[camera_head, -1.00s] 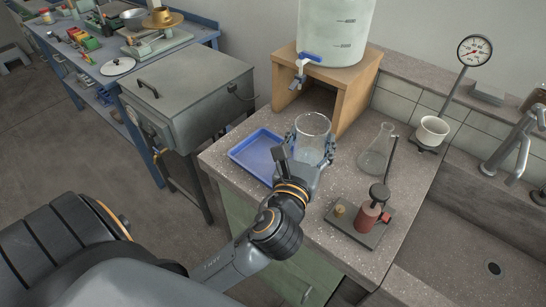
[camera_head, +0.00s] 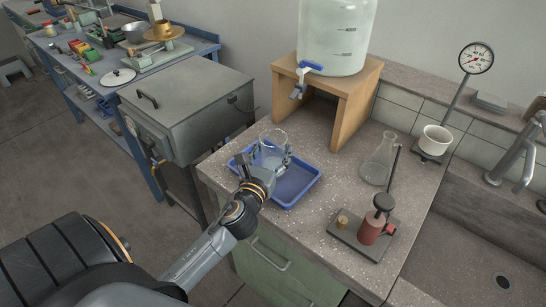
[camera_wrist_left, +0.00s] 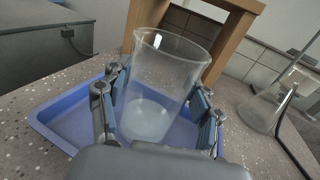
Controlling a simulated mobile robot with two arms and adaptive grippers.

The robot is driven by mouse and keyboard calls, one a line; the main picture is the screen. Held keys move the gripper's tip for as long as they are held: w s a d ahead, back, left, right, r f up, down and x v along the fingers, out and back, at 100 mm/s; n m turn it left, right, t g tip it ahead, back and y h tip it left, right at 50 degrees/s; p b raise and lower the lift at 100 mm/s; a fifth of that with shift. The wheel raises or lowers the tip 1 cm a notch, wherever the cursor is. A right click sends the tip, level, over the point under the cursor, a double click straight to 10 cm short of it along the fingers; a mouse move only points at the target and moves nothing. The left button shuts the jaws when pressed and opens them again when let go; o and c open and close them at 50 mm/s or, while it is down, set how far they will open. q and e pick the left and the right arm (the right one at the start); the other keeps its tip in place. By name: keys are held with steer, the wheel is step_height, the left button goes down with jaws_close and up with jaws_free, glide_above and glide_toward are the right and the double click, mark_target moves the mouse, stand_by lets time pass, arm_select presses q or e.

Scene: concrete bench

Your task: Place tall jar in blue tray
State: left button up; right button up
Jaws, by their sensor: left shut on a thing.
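The tall jar (camera_head: 272,150) is a clear glass cylinder with a pale bottom. It also shows in the left wrist view (camera_wrist_left: 165,80), slightly tilted there. My left gripper (camera_head: 268,166) is shut on the jar, with a finger on each side of it (camera_wrist_left: 160,105). The blue tray (camera_head: 300,190) lies on the speckled bench. The jar is over the tray; I cannot tell if its base touches the tray floor. In the left wrist view the tray (camera_wrist_left: 70,125) spreads behind and around the jar. My right gripper is not in view.
A wooden stand (camera_head: 345,115) with a large water container (camera_head: 335,38) stands behind the tray. A glass flask (camera_head: 379,160) and a red device on a dark plate (camera_head: 370,230) are to the right. A grey metal box (camera_head: 187,100) stands left of the bench.

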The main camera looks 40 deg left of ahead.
arm_select(q)
steer(key=shift+f, duration=0.65)
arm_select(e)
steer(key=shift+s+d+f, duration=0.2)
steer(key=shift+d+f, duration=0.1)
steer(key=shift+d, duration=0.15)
arm_select(q)
steer(key=o, duration=0.9)
steer(key=shift+f, duration=0.2)
steer(key=o, duration=0.4)
